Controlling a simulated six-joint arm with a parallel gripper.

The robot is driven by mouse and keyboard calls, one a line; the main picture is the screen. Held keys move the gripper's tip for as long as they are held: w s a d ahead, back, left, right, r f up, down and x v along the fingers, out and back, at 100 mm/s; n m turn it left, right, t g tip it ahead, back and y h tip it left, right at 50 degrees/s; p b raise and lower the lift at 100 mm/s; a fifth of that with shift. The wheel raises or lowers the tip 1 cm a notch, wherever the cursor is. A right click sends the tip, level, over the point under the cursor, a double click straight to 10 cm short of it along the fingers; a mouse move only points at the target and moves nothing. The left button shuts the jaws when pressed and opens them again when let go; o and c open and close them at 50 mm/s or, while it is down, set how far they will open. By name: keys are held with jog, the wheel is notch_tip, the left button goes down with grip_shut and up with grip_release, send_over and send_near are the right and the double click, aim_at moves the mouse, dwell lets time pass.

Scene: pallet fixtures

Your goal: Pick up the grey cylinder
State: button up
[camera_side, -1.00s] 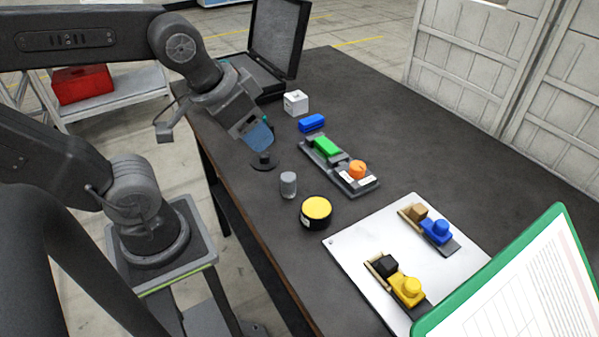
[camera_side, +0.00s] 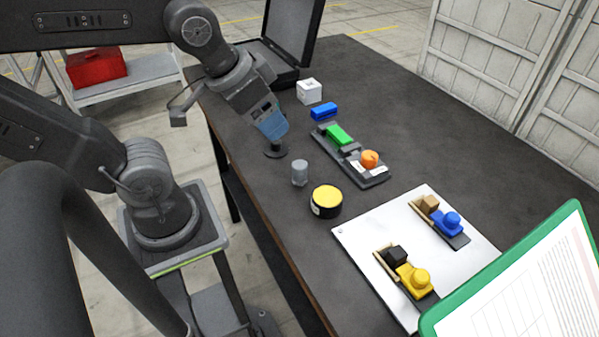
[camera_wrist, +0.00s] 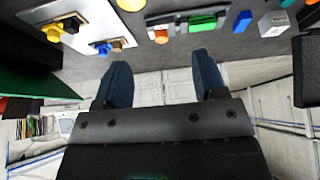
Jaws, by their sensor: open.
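The grey cylinder (camera_side: 300,173) stands upright on the dark table near its left edge in the side view. I cannot make it out in the wrist view. My gripper (camera_side: 273,131) is above the table, tilted down, up and left of the cylinder and apart from it. In the wrist view my gripper (camera_wrist: 160,72) shows two blue fingers spread wide with nothing between them.
A small dark round-based piece (camera_side: 276,152) is just below my fingertips. A yellow-topped black disc (camera_side: 327,201) is close to the cylinder. A fixture (camera_side: 375,180) with green and orange parts, a blue block (camera_side: 324,111) and a white cube (camera_side: 309,91) are behind.

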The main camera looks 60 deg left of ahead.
jog(key=m+g, duration=0.6)
jog(key=m, duration=1.5)
send_over(300, 164)
notch_tip(300, 164, down, 6)
notch_tip(300, 164, down, 14)
jog(key=shift+r, duration=0.2)
jog(key=c, duration=1)
